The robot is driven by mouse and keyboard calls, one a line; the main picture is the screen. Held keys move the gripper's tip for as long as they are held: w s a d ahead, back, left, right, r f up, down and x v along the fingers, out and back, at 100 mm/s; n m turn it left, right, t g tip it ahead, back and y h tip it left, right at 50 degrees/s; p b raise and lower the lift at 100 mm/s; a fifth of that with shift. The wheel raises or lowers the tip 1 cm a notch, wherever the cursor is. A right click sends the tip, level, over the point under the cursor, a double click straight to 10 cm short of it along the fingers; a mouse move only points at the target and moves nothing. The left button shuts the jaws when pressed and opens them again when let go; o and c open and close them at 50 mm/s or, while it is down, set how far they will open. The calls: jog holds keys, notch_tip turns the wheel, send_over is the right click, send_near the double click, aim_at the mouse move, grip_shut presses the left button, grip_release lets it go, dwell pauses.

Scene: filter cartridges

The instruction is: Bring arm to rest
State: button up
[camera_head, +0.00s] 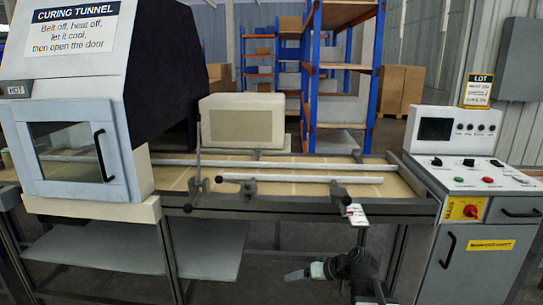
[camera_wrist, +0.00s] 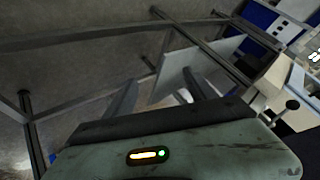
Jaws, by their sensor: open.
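My gripper (camera_head: 297,275) is low in front of the conveyor frame, below the belt's level, at the lower middle of the head view. It points left, and my arm reaches in from the bottom edge. In the wrist view the two fingers of my gripper (camera_wrist: 160,82) stand apart with nothing between them. The gripper appears clear of the frame, though the exact gap cannot be told. No filter cartridge can be made out.
The curing tunnel (camera_head: 75,95) has a shut windowed door and a HOT sign. The conveyor belt (camera_head: 300,175) runs right to a control cabinet (camera_head: 475,250). A lower shelf (camera_head: 110,250) lies left under the frame. A red-and-white tag (camera_head: 355,215) hangs on the front rail.

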jog(key=s+a+f+g+h, duration=0.3)
jog(key=s+f, duration=0.2)
jog(key=s, duration=0.1)
jog(key=s+d+f+m+g+h+p, duration=0.1)
jog(key=s+d+m+g+h+p, duration=0.15)
jog(key=s+d+h, duration=0.55)
notch_tip(320, 180, up, 23)
jog(key=d+y+p, duration=0.2)
jog(key=y+p, duration=0.1)
jog(key=p, duration=1.9)
jog(key=shift+w+p, duration=0.35)
jog(key=shift+w, duration=0.1)
jog(key=shift+m, duration=0.25)
